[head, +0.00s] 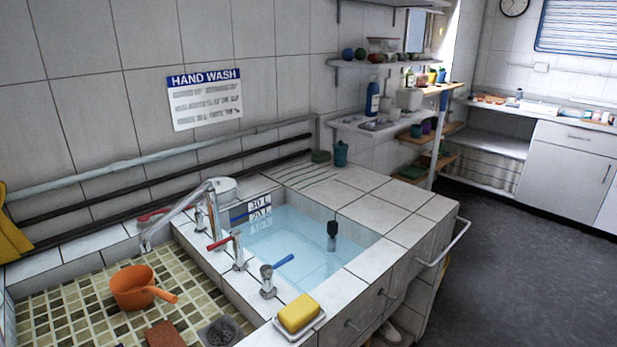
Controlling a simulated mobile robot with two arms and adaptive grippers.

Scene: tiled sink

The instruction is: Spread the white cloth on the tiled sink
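The tiled sink (372,213) fills the middle of the head view, with a white tiled rim around a basin of clear blue water (305,258). I cannot make out a white cloth for certain anywhere in view. A whitish shape (390,332) shows low at the front of the sink, partly cut off, and I cannot tell what it is. Neither of my grippers is in view.
Taps (238,250) with red and blue levers stand along the basin's left side. A yellow sponge (298,313) sits on the front rim. An orange dipper (135,289) stands in the mosaic basin at left. A rail (447,245) juts from the right side. The right rim tiles are clear.

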